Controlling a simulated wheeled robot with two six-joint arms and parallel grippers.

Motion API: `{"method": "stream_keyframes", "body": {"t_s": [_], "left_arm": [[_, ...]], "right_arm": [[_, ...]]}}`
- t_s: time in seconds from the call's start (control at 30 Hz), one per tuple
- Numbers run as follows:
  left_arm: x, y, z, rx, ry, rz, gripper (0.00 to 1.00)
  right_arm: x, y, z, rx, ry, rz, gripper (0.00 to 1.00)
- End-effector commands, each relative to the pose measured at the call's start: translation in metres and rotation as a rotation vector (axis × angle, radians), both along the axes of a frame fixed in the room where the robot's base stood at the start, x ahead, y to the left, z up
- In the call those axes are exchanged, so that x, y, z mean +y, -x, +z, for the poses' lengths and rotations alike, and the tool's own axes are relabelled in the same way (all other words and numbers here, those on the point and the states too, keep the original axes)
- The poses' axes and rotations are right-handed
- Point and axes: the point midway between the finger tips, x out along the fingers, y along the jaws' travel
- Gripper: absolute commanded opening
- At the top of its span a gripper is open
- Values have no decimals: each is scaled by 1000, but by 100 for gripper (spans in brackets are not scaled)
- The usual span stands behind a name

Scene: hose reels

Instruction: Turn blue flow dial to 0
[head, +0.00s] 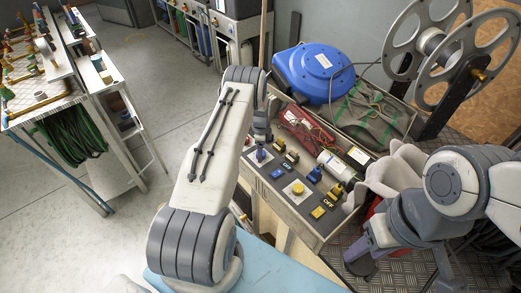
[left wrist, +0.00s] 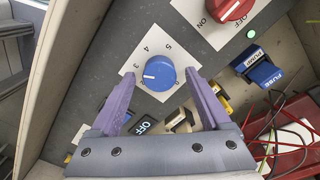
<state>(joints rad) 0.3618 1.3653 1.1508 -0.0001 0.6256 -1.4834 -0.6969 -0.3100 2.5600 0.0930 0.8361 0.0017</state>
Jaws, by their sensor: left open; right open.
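The blue flow dial (left wrist: 159,72) is a round knob on a white numbered plate on the dark panel. Its white pointer mark faces left and slightly down, near the 3 side; 3, 4 and 5 are readable. My left gripper (left wrist: 161,80) is open, with one purple finger on each side of the dial; I cannot tell whether they touch it. In the head view the dial (head: 261,155) is small, just below the left gripper (head: 262,138). My right gripper (head: 362,245) is open and empty at the lower right, apart from the panel.
A red on/off knob (left wrist: 233,8), a green light (left wrist: 251,34) and a blue fuse (left wrist: 258,68) are near the dial. A blue hose reel (head: 315,70) and a large grey reel (head: 435,42) stand behind the panel. Workbenches line the left, with open floor between.

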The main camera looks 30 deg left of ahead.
Motion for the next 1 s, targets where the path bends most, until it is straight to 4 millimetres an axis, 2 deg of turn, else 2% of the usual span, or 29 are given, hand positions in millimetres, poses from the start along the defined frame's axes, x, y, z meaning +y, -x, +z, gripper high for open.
{"method": "stream_keyframes", "body": {"t_s": [0.37, 0.47, 0.5, 0.57, 0.6, 0.83, 1.0], "left_arm": [[0, 0, -7, 0, 0, 0, 81], [0, 0, -7, 0, 0, 0, 46], [0, 0, -7, 0, 0, 0, 31], [0, 0, -7, -1, 0, 0, 8], [0, 0, -7, -1, 0, 0, 0], [0, 0, -7, -2, -1, 18, 0], [1, -1, -8, -3, -1, 78, 0]], "right_arm": [[0, 0, 1, 0, 0, 0, 50], [0, 0, 1, 0, 0, 0, 50], [0, 0, 1, 0, 0, 0, 50], [0, 0, 1, 0, 0, 0, 50], [0, 0, 1, 0, 0, 0, 50], [0, 0, -2, 0, 0, 0, 50], [0, 0, -11, 0, 0, 0, 50]]}}
